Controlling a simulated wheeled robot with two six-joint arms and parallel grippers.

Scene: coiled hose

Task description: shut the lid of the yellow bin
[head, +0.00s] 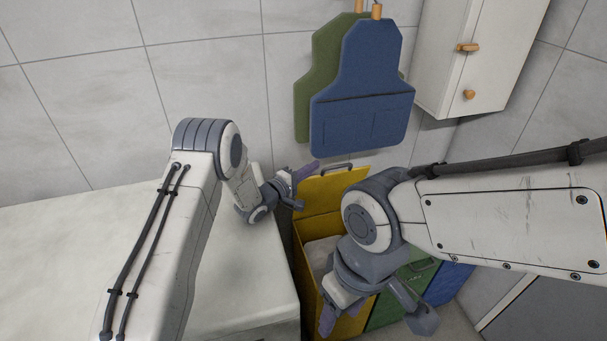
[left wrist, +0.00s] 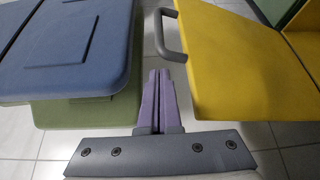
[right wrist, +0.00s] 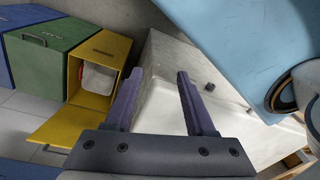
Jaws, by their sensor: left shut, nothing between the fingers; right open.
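The yellow bin (head: 307,277) stands open beside the white counter. Its lid (head: 325,193) is swung up, with a grey handle (head: 337,167) on its far edge. My left gripper (head: 308,172) is shut and empty, just left of the lid. In the left wrist view its fingers (left wrist: 159,74) point toward the grey handle (left wrist: 165,35) beside the yellow lid (left wrist: 245,65); I cannot tell whether they touch. My right gripper (head: 328,322) hangs in front of the bin and hides part of it. The right wrist view shows its fingers (right wrist: 160,75) apart and empty, with the open bin (right wrist: 73,82) to the left.
A green bin (right wrist: 45,45) and a blue bin (head: 450,284) stand in line with the yellow one. Blue and green aprons (head: 362,95) hang on the wall above. The white counter (head: 60,240) is bare at the left. A white cabinet (head: 480,50) hangs upper right.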

